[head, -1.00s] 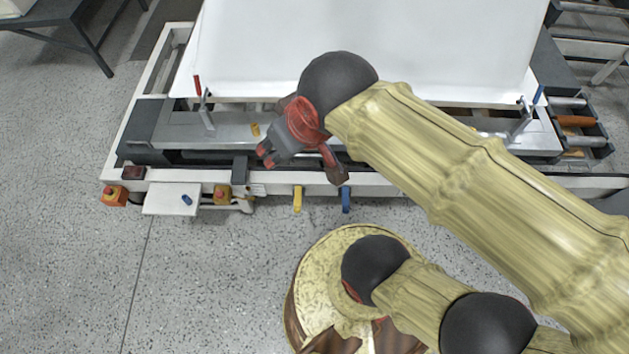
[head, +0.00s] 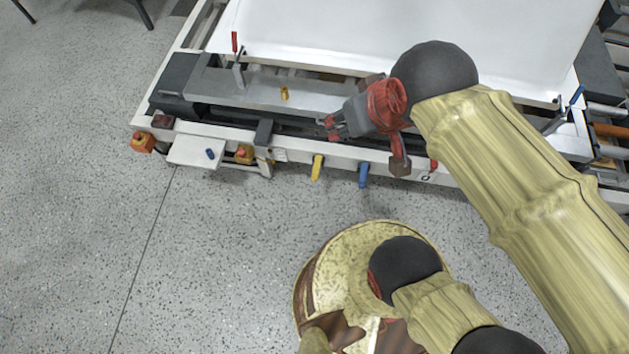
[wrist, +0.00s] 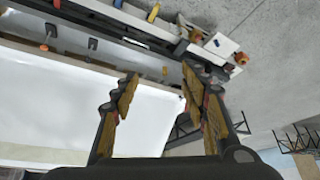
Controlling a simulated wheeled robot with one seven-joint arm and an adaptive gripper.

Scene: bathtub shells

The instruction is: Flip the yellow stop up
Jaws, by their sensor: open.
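The yellow stop (head: 284,93) is a small yellow piece low on the grey metal beam at the front of the white shell. It looks folded down, though it is small in the picture. My gripper (head: 328,128) is open and empty, to the right of the stop and nearer the front rail in the head view, apart from it. In the wrist view the yellow stop (wrist: 165,71) shows small and beyond the open fingers (wrist: 160,82), between their tips in the picture.
A red-tipped lever (head: 235,42) stands upright left of the stop; a blue-tipped one (head: 577,95) stands at the right. A yellow handle (head: 317,167) and a blue handle (head: 363,175) hang at the front rail. A white panel (head: 197,152) juts out left.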

